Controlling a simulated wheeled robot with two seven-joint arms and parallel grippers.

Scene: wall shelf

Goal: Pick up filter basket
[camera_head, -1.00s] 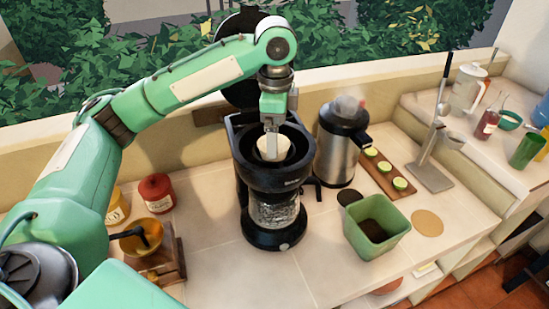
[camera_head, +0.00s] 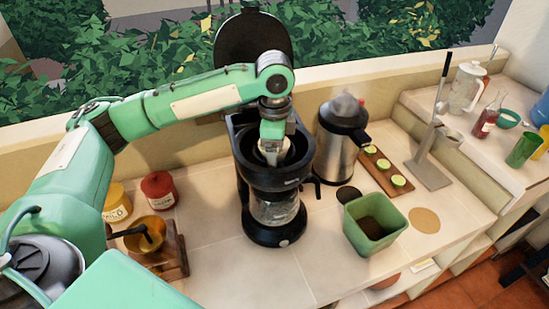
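The black coffee maker (camera_head: 272,182) stands on the counter with its round lid (camera_head: 252,47) raised behind it. The filter basket (camera_head: 286,150) is a pale cup down in the open top of the machine, mostly hidden by my gripper. My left gripper (camera_head: 273,157) points straight down into the open top, with its fingertips at the basket. I cannot tell whether the fingers are closed on its rim. The glass carafe (camera_head: 277,208) sits below in the machine. My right gripper is not in view.
A steel kettle (camera_head: 337,155) stands close to the right of the machine. A green square bin (camera_head: 376,225) with dark contents is at the front right. A wooden grinder (camera_head: 162,255), a red jar (camera_head: 158,190) and a yellow jar (camera_head: 117,202) are at the left.

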